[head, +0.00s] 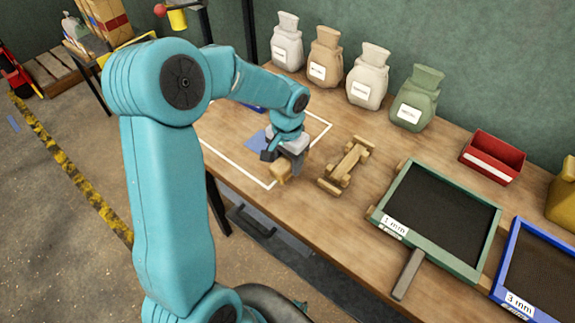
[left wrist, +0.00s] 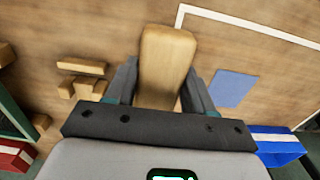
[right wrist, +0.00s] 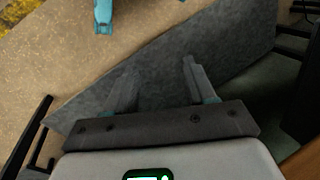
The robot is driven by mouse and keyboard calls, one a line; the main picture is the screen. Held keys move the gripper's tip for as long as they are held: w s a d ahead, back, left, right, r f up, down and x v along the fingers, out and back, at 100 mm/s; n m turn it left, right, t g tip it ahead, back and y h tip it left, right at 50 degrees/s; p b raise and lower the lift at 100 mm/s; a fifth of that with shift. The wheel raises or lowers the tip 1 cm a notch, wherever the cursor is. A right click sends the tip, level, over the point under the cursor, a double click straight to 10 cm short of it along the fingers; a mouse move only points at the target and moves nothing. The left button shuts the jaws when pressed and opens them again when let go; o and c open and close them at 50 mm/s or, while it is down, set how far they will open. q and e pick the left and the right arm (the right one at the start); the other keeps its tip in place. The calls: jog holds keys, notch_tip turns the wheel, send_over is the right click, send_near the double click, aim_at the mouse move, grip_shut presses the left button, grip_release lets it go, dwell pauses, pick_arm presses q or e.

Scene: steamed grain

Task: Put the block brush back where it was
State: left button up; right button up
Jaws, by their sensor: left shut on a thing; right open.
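The block brush (head: 283,174) shows in the head view as a small tan wooden block at the table's front part. In the left wrist view the brush (left wrist: 168,50) lies lengthwise between the fingers of my left gripper (left wrist: 160,85), which is shut on it. My left gripper (head: 284,158) is low over the table, by the white outline's right side; its wrist hides part of the brush. I cannot tell whether the brush touches the table. A wooden stand (head: 346,167) is just right of it. My right gripper (right wrist: 158,78) is open and empty, away from the table.
A green-framed sieve (head: 449,258) and a blue-framed sieve (head: 497,283) lie to the right. A red bin (head: 492,157) is behind them. Several sacks (head: 368,77) stand along the wall. A blue patch (left wrist: 235,88) lies inside the white outline.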

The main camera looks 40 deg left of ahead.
aim_at(287, 159)
pick_arm(q)
notch_tip(287, 159, down, 3)
jog(key=shift+a+r, duration=0.1)
jog(key=shift+r, duration=0.1)
jog(key=shift+f, duration=0.1)
jog(key=o, duration=1.1)
notch_tip(287, 159, up, 12)
jog(key=shift+r+p, duration=0.2)
jog(key=shift+p, duration=0.1)
